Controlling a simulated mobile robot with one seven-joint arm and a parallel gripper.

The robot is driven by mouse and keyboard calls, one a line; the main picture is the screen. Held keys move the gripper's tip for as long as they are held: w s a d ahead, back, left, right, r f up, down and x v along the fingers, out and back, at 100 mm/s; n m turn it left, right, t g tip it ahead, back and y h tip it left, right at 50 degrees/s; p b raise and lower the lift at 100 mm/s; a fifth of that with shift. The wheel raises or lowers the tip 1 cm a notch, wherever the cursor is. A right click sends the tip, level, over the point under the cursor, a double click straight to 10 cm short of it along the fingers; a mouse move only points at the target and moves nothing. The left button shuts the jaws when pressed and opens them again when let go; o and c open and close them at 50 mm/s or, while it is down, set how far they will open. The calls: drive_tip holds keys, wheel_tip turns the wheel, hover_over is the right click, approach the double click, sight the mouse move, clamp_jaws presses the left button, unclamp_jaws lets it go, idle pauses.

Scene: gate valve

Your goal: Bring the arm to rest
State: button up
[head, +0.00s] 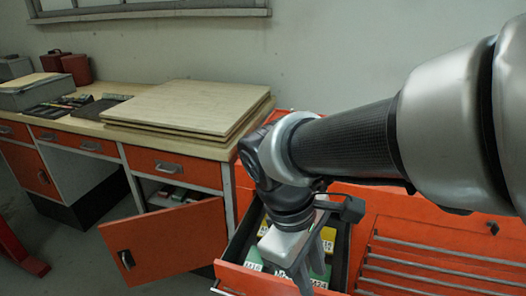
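My arm reaches in from the right edge of the head view and bends down at the wrist. My gripper (304,274) points downward over an open drawer (258,283) of the red tool cabinet. The grey fingers overlap the drawer's contents from this angle. I cannot tell whether they are apart or closed, or whether they touch anything. No gate valve shows in this view.
Green and yellow labelled boxes (255,261) lie in the drawer. To the left, a workbench (113,131) carries stacked boards (190,105). Its red cabinet door (172,243) stands open near the drawer. Closed red drawers (435,265) are at the right.

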drive_tip(key=d+r+m+t+y+p, duration=0.1)
drive_tip(key=d+r+m+t+p, duration=0.1)
drive_tip(key=r+m+p, duration=0.3)
drive_tip(key=d+r+m+t+y+p, duration=0.2)
drive_tip(key=r+m+p, duration=0.3)
drive_tip(key=r+p, duration=0.6)
wheel_tip(320, 180, up, 7)
drive_tip(key=shift+w+d+r+m+t, duration=0.1)
drive_tip(key=shift+w+d+m+t, duration=0.3)
drive_tip(key=shift+d+t, duration=0.45)
